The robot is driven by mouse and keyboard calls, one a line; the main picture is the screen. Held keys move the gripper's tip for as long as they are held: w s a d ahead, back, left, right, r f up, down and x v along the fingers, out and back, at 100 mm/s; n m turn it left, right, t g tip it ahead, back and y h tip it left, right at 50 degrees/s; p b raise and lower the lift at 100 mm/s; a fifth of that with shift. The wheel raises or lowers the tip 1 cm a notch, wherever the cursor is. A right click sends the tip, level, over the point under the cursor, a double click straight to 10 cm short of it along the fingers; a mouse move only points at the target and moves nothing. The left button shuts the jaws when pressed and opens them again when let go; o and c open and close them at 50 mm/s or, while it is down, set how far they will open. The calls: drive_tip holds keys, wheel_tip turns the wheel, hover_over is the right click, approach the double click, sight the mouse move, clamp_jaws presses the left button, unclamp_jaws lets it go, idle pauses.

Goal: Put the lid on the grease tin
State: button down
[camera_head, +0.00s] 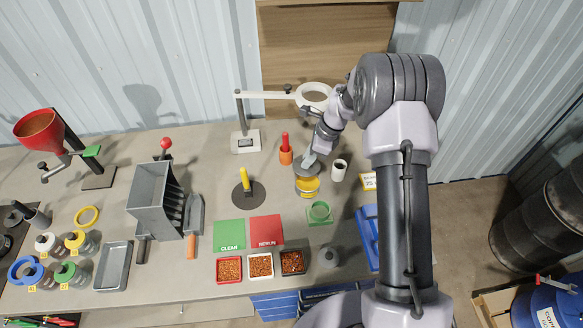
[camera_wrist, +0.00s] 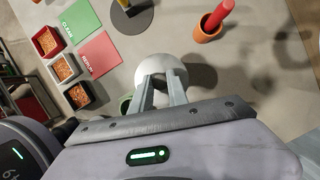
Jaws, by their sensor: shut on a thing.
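The grease tin (camera_head: 309,188) is a short yellow round tin standing on the bench, right of centre in the head view. The lid (camera_head: 300,172) is a pale grey disc, just above the tin in the head view. My gripper (camera_head: 309,161) is shut on the lid from above. In the wrist view, the fingers of my gripper (camera_wrist: 161,92) meet the pale round lid (camera_wrist: 160,65). The tin is hidden in the wrist view. I cannot tell whether the lid touches the tin's rim.
An orange cup with a red handle (camera_head: 286,155) stands left of the lid, and a white cup (camera_head: 339,171) stands close on the right. A magnifier lamp (camera_head: 313,95) reaches over from behind. Bench left of the green mat (camera_head: 230,234) is partly clear.

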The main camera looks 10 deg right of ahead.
drive_tip(key=shift+w+d+r, duration=0.2)
drive_tip(key=shift+w+d, duration=0.15)
drive_tip(key=shift+d, duration=0.15)
drive_tip(key=shift+f+m, duration=0.25)
drive_tip(key=shift+m, duration=0.05)
wheel_tip(320, 180, down, 10)
drive_tip(key=b, duration=0.6)
drive_tip(key=shift+r, duration=0.25)
drive_tip(key=shift+r+b, duration=0.1)
drive_tip(key=shift+b, duration=0.2)
drive_tip(key=c, duration=1.2)
unclamp_jaws()
